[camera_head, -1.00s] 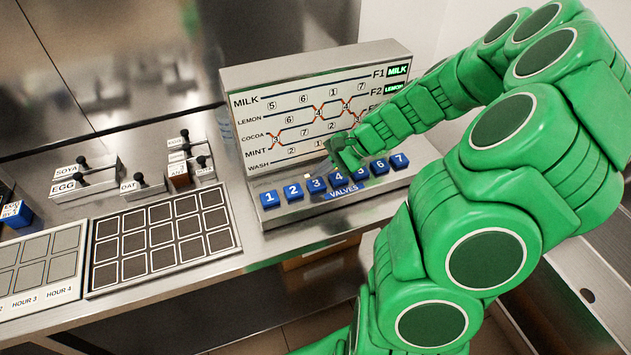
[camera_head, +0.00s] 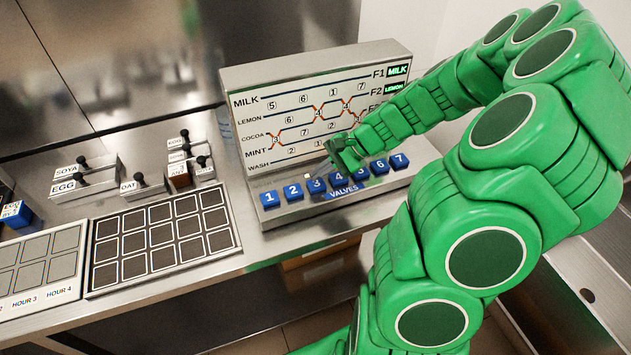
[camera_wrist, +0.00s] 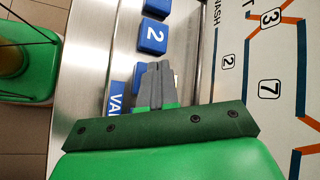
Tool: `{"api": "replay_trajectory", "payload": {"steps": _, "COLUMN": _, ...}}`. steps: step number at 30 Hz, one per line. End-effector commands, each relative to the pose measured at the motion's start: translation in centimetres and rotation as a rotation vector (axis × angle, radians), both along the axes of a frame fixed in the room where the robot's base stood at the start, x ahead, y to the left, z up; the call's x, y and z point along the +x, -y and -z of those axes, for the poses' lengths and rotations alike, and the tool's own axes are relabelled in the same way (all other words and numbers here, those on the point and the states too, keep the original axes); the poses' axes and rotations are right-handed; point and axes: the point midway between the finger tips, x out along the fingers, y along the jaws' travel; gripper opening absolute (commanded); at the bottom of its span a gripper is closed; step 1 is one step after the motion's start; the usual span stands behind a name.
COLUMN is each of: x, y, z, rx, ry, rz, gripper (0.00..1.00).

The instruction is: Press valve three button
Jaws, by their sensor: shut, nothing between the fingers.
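The valve three button, a blue square key marked 3 (camera_head: 315,186), sits in the row of numbered blue keys above the VALVES label. My gripper (camera_head: 309,177) is shut and empty, with its fingertips at the top of key 3 in the head view. Whether they touch it or hover just above cannot be told. In the wrist view my closed grey fingers (camera_wrist: 156,68) point down at the row and hide most of key 3. Key 2 (camera_wrist: 152,38) shows just beyond them.
Keys 1 (camera_head: 269,198) and 2 (camera_head: 293,192) lie to the left, key 4 (camera_head: 338,178) close to the right. The upright pipe diagram panel (camera_head: 290,112) stands behind the keys. A dark grid tray (camera_head: 120,284) and small levers are farther left.

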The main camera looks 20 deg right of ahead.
Motion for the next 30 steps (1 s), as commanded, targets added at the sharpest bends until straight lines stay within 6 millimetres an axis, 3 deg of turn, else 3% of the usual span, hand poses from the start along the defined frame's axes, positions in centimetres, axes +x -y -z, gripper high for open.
{"api": "replay_trajectory", "payload": {"steps": 30, "x": 0.00, "y": 0.02, "z": 1.04, "rx": 0.000, "ry": 0.000, "rz": 0.000, "gripper": 0.00}}
